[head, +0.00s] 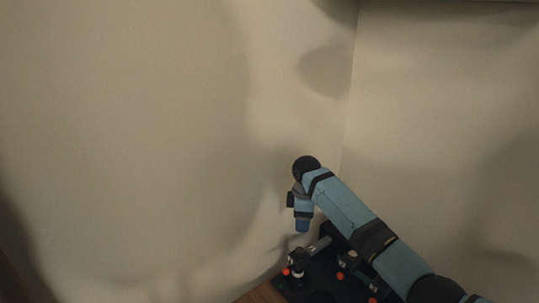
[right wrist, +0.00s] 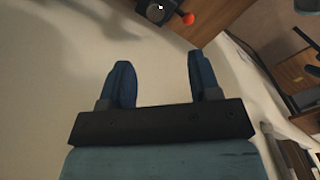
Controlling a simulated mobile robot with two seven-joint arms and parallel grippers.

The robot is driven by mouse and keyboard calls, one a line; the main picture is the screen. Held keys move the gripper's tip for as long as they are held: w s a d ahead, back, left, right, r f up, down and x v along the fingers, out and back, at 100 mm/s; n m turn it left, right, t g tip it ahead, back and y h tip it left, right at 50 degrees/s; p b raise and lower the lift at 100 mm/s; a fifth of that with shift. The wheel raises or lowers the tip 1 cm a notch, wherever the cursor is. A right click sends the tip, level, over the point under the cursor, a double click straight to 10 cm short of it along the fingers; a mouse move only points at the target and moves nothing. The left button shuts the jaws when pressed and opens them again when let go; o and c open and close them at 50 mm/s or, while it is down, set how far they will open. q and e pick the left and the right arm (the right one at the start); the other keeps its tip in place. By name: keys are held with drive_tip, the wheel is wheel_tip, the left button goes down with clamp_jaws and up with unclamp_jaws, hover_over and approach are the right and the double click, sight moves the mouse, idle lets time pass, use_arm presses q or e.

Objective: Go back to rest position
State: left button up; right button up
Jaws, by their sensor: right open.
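My right arm comes in from the lower right in the head view, with its blue gripper (head: 302,226) pointing down near the corner of the walls. In the right wrist view the two blue fingers of this gripper (right wrist: 161,64) stand well apart with nothing between them. In the head view the gripper appears just above a black fixture with orange knobs (head: 292,284); I cannot tell the exact gap. My left gripper is in neither view.
A wooden tabletop (head: 262,294) shows at the bottom of the head view. Pale walls (head: 130,130) meet behind the arm. The right wrist view shows a dark part with an orange knob (right wrist: 188,19) at the top and wooden furniture (right wrist: 292,72) at the right.

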drive_tip(key=s+f+m+y, duration=0.1)
drive_tip(key=s+f+m, duration=0.1)
drive_tip(key=s+f, duration=0.45)
drive_tip(key=s+f+m+t, duration=0.1)
drive_tip(key=s+f+m, duration=0.15)
drive_tip(key=s, duration=0.65)
drive_tip(key=s+f+m+y, duration=0.1)
drive_tip(key=s+f, duration=0.4)
drive_tip(key=s, duration=0.3)
drive_tip(key=s+d+r+m+t+h, duration=0.1)
drive_tip(key=s+d+r+m, duration=0.2)
drive_tip(key=s, duration=0.5)
drive_tip(key=s+d+r+m+t, duration=0.1)
drive_tip(key=s+d+m, duration=0.3)
drive_tip(key=s, duration=0.5)
drive_tip(key=s+d+r+m+t+h, duration=0.15)
drive_tip(key=s+d, duration=0.25)
drive_tip(key=s, duration=0.4)
drive_tip(key=w+a+f+n+t+y+p, duration=0.1)
drive_tip(key=w+a+f+t+y, duration=0.2)
drive_tip(key=w+a+f+t, duration=0.3)
wheel_tip(320, 180, down, 6)
drive_tip(key=shift+w+a+r+p, duration=0.15)
drive_tip(key=shift+w+r+p, duration=0.1)
drive_tip(key=shift+p, duration=0.05)
